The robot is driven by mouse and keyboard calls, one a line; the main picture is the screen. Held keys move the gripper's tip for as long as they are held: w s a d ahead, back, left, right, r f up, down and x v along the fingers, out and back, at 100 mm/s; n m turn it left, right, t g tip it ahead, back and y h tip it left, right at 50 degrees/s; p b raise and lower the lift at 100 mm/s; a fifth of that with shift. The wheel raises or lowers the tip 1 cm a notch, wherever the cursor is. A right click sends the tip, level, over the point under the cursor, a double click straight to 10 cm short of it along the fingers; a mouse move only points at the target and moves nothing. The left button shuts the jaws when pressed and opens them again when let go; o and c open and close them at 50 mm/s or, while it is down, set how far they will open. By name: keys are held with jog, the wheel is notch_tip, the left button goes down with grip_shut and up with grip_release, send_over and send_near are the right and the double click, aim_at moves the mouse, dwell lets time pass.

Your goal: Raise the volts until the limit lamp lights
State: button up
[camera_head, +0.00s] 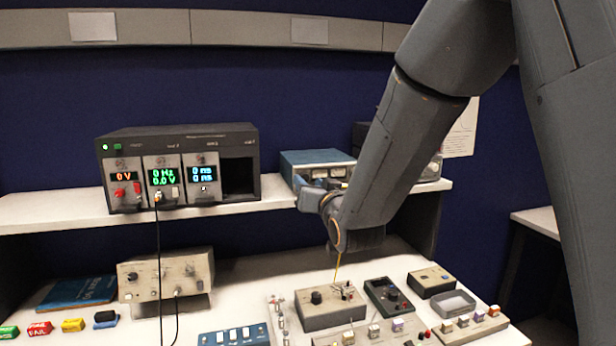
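A blue-topped bench instrument (318,158) with dial meters on its front stands on the white shelf, right of centre. My gripper (308,192) is at the left part of its front, and my wrist and arm hide much of the panel. I cannot tell whether it touches a knob or how far its fingers are apart. The black modular rack (180,136) stands left on the shelf. Its red display (123,177) reads 0 V, its green display (161,177) 0 Hz and 0.0 V, and its blue display (202,174) 0 ms. No limit lamp can be made out.
A black cable (159,262) hangs from the rack past a beige instrument (166,275). Small control boxes (331,306), a grey tray (452,304) and coloured blocks (40,328) crowd the lower bench. The shelf between rack and blue instrument is narrow but clear.

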aim_at(305, 179)
jog(key=shift+p+x, duration=0.4)
jog(key=shift+x, duration=1.1)
grip_shut()
jog(key=shift+f+m+b, duration=0.15)
jog(key=shift+m+b, duration=3.95)
jog(key=shift+m, duration=0.4)
